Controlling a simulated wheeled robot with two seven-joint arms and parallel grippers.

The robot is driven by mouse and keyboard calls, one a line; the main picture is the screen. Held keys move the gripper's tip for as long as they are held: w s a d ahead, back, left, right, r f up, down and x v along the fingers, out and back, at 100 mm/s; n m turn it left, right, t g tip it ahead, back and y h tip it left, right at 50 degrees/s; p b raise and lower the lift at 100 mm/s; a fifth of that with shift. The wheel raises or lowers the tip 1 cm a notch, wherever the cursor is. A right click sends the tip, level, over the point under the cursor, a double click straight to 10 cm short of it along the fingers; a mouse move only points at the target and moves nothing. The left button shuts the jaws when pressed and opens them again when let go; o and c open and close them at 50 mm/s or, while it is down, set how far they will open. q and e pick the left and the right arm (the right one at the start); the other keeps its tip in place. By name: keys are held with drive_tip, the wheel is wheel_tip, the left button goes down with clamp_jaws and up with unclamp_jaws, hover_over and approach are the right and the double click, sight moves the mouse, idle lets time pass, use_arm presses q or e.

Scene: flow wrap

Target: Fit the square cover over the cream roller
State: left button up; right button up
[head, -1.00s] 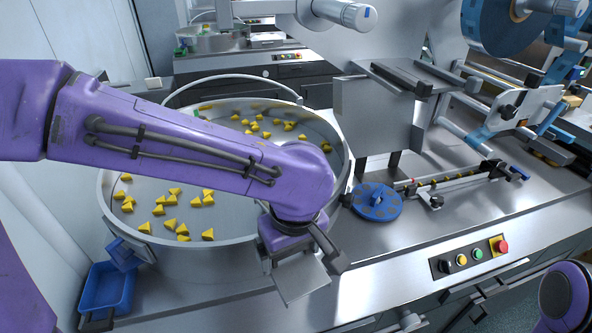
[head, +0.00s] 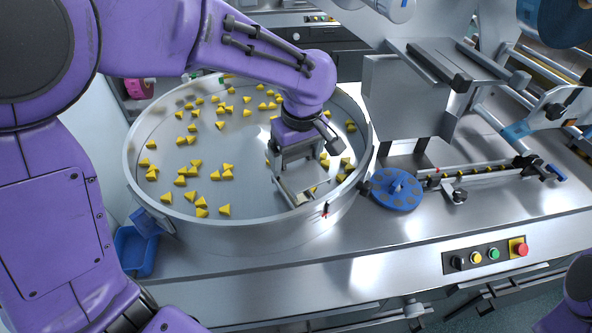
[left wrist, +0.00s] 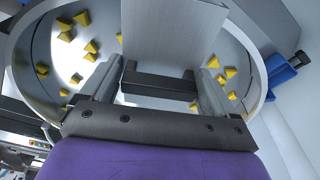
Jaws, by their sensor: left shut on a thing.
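My left gripper (head: 299,172) hangs over the right part of the big round bowl, pointing down. It is shut on a grey metal piece, which I take to be the square cover (head: 302,188). In the left wrist view the cover (left wrist: 176,35) is a flat grey panel beyond the fingers, with a dark bar (left wrist: 158,84) across between the fingers. A pale cylinder (head: 397,9) is cut off by the top edge of the head view; I cannot tell whether it is the cream roller. My right gripper is not in view.
The round steel bowl (head: 140,206) holds several yellow wedge pieces. A blue disc (head: 397,190) with holes and a rail (head: 488,174) stand right of it. A grey machine panel (head: 405,95) rises behind them. Buttons (head: 493,254) line the front, and a blue bin (head: 135,250) sits lower left.

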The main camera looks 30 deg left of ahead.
sight(293, 161)
use_arm(q)
drive_tip(key=w+f, duration=0.1)
drive_tip(key=w+a+f+p, duration=0.1)
drive_tip(key=f, duration=0.1)
drive_tip(key=w+a+f, duration=0.1)
drive_tip(key=f, duration=0.1)
drive_tip(key=shift+a+p, duration=0.15)
drive_tip(key=shift+p, duration=0.15)
wheel_tip(293, 161, down, 3)
drive_tip(key=shift+w+r, duration=0.1)
drive_tip(key=shift+w, duration=0.05)
drive_tip(key=shift+f, duration=0.25)
drive_tip(key=shift+s, duration=0.2)
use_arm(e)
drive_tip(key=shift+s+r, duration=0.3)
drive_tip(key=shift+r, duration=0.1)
use_arm(q)
drive_tip(key=shift+f, duration=0.55)
drive_tip(key=o, duration=0.9)
drive_tip(key=shift+r, duration=0.1)
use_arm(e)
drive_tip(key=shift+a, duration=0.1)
